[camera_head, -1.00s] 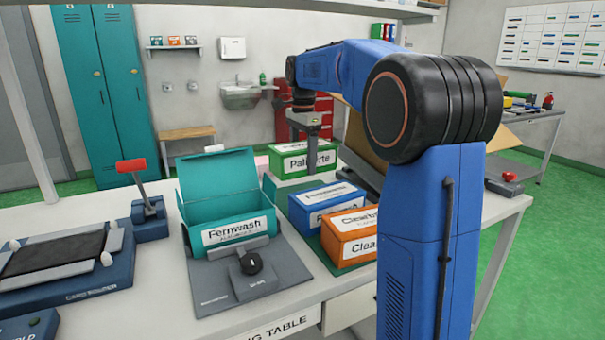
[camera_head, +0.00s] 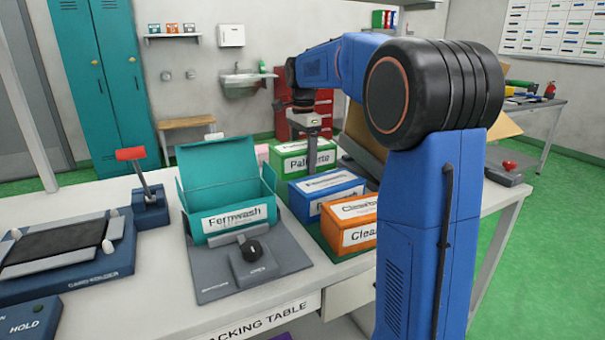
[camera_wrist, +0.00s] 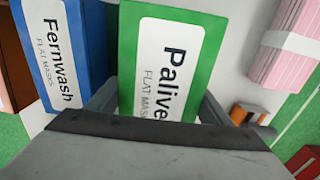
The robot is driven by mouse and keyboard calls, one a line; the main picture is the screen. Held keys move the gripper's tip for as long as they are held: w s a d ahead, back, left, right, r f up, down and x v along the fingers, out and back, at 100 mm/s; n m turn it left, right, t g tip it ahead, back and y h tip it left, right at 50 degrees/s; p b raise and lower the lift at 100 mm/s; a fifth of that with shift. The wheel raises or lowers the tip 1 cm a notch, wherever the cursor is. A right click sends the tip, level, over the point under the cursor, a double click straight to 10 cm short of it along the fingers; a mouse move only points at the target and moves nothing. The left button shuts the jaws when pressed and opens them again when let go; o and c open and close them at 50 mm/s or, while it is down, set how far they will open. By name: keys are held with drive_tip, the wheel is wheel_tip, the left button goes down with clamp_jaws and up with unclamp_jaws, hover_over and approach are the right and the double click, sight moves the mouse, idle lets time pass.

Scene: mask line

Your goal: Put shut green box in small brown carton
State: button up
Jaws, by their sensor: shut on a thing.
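The green box (camera_head: 306,160), its lid shut and its label white, is upright at the back of the row of boxes. In the wrist view, the green box (camera_wrist: 170,60) lies between my two fingers. My gripper (camera_head: 311,134) is over its top and shut on it. I cannot tell whether its base touches the mat, as the blue box covers it. The small brown carton (camera_head: 362,136) stands open just right of the gripper. My arm hides part of it, and its inside does not show.
A blue box (camera_head: 328,192) and an orange box (camera_head: 350,228) stand in front of the green one. An open teal box (camera_head: 232,205) sits on a grey fixture at left. A red lever (camera_head: 142,170) stands farther left. A pink stack (camera_wrist: 285,50) shows in the wrist view.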

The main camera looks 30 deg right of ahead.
drive_tip(key=shift+f, duration=2.25)
drive_tip(key=shift+f, duration=0.2)
drive_tip(key=o, duration=1.2)
wheel_tip(320, 180, up, 17)
drive_tip(key=shift+d+r, duration=0.15)
drive_tip(key=shift+r, duration=0.05)
